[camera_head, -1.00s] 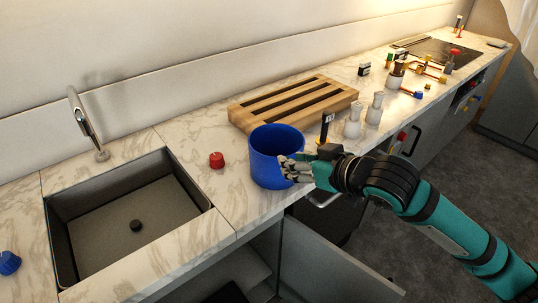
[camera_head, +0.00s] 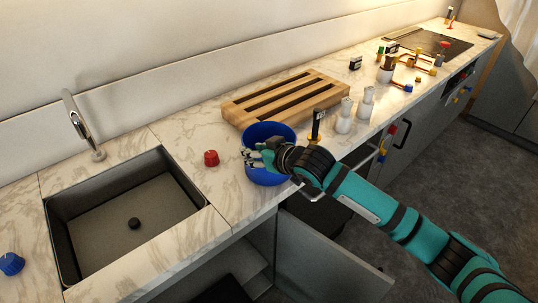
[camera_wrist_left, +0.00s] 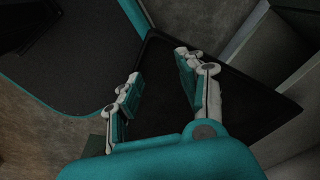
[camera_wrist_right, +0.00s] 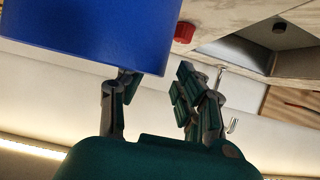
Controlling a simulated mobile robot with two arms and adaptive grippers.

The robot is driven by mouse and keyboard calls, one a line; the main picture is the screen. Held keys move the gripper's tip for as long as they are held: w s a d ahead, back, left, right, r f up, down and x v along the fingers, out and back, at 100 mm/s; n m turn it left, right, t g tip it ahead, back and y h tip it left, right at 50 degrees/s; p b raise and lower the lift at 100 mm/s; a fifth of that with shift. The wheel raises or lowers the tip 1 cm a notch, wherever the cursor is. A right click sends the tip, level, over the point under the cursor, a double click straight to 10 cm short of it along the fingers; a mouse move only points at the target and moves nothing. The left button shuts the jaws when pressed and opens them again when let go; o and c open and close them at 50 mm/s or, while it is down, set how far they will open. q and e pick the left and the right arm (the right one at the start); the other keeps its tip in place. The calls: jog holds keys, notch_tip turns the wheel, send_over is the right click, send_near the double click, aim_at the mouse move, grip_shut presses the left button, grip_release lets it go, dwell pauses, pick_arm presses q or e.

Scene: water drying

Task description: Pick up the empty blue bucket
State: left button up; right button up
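The blue bucket (camera_head: 272,176) stands upright on the marble counter, between the sink and the wooden rack. Its visible inner wall is bare blue; its bottom is hidden. My right gripper (camera_head: 254,157) comes from the right across the bucket's opening and hides part of its rim. In the right wrist view the bucket (camera_wrist_right: 90,32) fills the upper left. My right gripper (camera_wrist_right: 158,88) is open there, and its left fingertip is partly hidden behind the bucket's edge. I cannot tell whether it touches. My left gripper (camera_wrist_left: 155,75) is open and empty, seen only in the left wrist view.
The sink (camera_head: 130,215) is left of the bucket, with a red knob (camera_head: 211,158) between. The wooden rack (camera_head: 285,97) is close behind. A dark bottle with an orange base (camera_head: 317,127) and white bottles (camera_head: 345,115) stand close on the right. A cabinet door (camera_head: 325,255) hangs open below.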

jog(key=x, duration=0.3)
jog(key=shift+w+a+p, duration=0.1)
jog(key=shift+w+p, duration=0.15)
jog(key=shift+p, duration=0.05)
grip_shut()
